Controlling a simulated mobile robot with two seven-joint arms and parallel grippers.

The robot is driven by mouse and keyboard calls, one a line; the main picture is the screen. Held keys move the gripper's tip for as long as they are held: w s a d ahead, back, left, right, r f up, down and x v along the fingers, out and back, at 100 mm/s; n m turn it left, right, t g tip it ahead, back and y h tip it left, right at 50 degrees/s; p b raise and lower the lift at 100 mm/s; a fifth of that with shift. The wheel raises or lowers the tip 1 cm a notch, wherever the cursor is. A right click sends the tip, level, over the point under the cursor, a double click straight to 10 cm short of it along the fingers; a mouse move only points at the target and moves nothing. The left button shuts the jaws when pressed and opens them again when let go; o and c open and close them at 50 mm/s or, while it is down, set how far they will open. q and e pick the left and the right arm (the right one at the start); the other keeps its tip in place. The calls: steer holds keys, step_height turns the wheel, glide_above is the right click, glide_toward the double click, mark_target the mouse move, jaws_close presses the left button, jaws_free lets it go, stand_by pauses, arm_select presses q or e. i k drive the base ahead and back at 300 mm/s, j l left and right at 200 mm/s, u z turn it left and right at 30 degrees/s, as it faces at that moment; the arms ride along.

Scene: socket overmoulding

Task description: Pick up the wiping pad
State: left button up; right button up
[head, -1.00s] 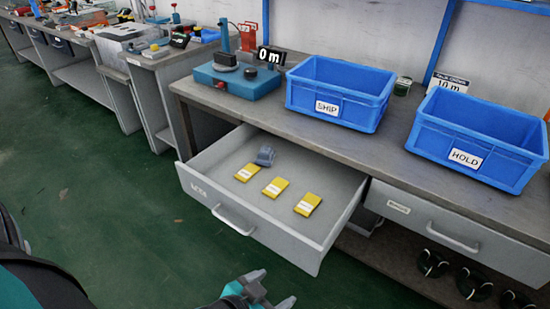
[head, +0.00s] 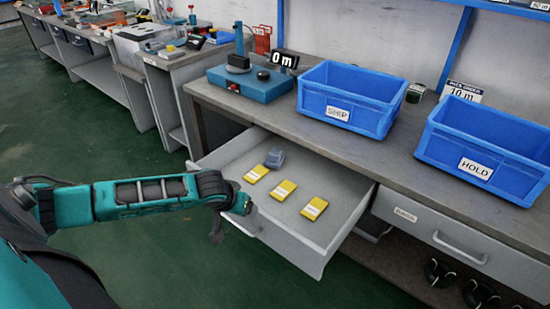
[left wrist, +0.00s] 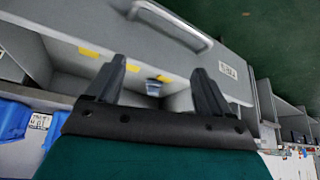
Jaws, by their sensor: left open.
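A small grey-blue block (head: 275,159), which looks like the wiping pad, lies at the back of the open drawer (head: 225,152). It also shows in the left wrist view (left wrist: 153,87), between and beyond the fingertips. My left gripper (head: 231,218) is at the drawer's front, near its handle, and partly hidden by the wrist. My right gripper is not in view.
Three yellow packets (head: 283,190) lie in the drawer beside the pad. The bench above holds a blue SHIP bin (head: 310,103), a blue HOLD bin (head: 435,150) and a teal case (head: 275,89). A shut drawer (head: 420,222) is to the right.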

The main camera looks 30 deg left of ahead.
mark_target(275, 159)
steer(key=i+j, duration=0.2)
steer(key=i, duration=0.3)
steer(key=i+j, duration=0.25)
steer(key=i, duration=0.2)
